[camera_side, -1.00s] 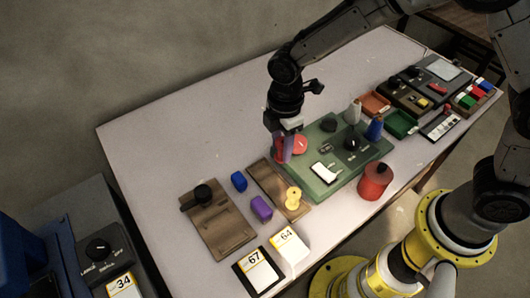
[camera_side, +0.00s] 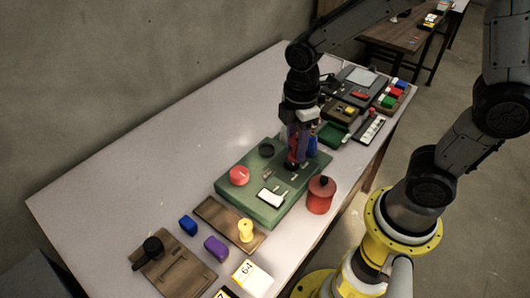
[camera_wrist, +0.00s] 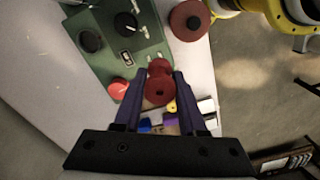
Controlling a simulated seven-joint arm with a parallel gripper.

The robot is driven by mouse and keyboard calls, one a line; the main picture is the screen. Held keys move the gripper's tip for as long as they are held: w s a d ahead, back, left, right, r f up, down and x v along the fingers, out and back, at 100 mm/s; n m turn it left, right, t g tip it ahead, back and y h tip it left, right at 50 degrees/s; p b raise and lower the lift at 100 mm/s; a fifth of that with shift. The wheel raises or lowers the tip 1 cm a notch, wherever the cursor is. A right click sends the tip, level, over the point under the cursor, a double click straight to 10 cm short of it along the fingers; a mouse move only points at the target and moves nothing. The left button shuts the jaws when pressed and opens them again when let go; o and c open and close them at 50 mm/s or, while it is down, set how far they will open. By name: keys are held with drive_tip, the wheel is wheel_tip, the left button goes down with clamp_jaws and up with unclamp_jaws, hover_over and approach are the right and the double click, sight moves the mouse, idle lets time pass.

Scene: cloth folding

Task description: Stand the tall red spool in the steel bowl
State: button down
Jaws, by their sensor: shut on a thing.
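The tall red spool (camera_wrist: 158,90) is between the fingers of my gripper (camera_wrist: 152,98) in the wrist view. Its round red flanges face the camera. In the side view my gripper (camera_side: 297,150) is shut on the spool, above the right part of a green board (camera_side: 232,183). The spool shows there only as a thin dark red strip, mostly covered by the fingers. I cannot tell whether its lower end touches the board. I cannot make out a steel bowl in either view.
A red disc (camera_side: 239,176), a dark round piece (camera_side: 266,150) and a white plate (camera_side: 271,197) are on the board. A red lidded pot (camera_side: 320,197) stands close to its right. A blue item (camera_side: 312,146) is partly hidden behind my gripper. The table's left part is clear.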

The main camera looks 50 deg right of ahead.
drive_tip(key=d+r+m, duration=0.2)
drive_tip(key=d, duration=0.3)
hover_over(266, 151)
drive_tip(key=s, duration=0.1)
drive_tip(key=shift+m, duration=0.3)
wheel_tip(266, 151, down, 9)
drive_tip(key=shift+f, duration=0.1)
drive_tip(key=shift+w+f, duration=0.5)
drive_tip(key=shift+f, duration=1.55)
drive_tip(key=shift+f, duration=0.15)
drive_tip(key=shift+c, duration=2.4)
unclamp_jaws()
